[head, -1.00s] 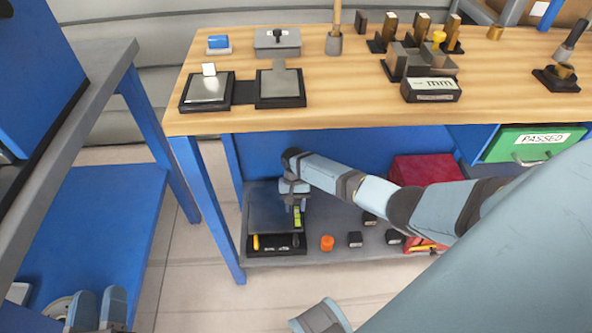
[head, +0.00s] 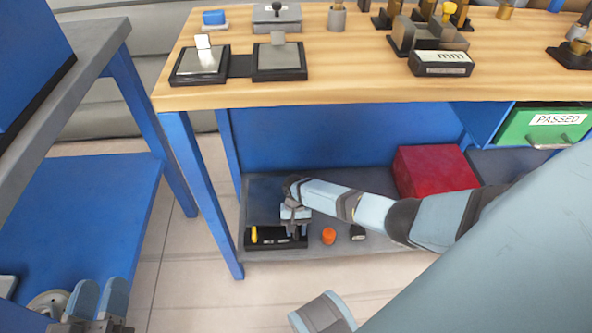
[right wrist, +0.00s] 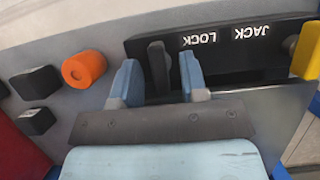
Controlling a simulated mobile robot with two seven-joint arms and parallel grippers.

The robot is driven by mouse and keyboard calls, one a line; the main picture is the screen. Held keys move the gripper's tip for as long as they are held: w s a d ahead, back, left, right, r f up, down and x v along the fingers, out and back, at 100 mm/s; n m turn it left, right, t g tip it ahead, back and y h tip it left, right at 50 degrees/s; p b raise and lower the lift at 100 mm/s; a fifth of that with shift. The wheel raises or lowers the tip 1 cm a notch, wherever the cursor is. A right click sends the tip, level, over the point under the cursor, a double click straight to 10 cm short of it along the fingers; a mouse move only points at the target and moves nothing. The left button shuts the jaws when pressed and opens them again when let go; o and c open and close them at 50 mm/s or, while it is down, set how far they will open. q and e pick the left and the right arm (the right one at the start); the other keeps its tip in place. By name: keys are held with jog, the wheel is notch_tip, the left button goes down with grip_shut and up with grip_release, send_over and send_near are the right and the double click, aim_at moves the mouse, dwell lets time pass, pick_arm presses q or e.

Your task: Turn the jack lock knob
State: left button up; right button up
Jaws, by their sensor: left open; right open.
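A black panel (head: 268,240) lies at the front left of the lower shelf, marked JACK and LOCK in the right wrist view (right wrist: 225,57). The dark upright lock knob (right wrist: 159,67) sits beside the word LOCK. A yellow handle (head: 254,234) stands at the panel's other end, beside JACK, and also shows in the right wrist view (right wrist: 308,50). My right gripper (head: 296,230) is open over the panel; in the right wrist view its fingers (right wrist: 159,80) stand either side of the knob, with gaps visible. My left gripper (head: 98,295) is open and empty at lower left.
An orange cylinder (head: 329,236) and a black block (head: 358,232) sit on the shelf right of the panel. A red box (head: 435,170) stands further back. The wooden tabletop (head: 350,85) overhangs the shelf, and a blue table leg (head: 203,195) stands at its left.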

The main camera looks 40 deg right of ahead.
grip_shut()
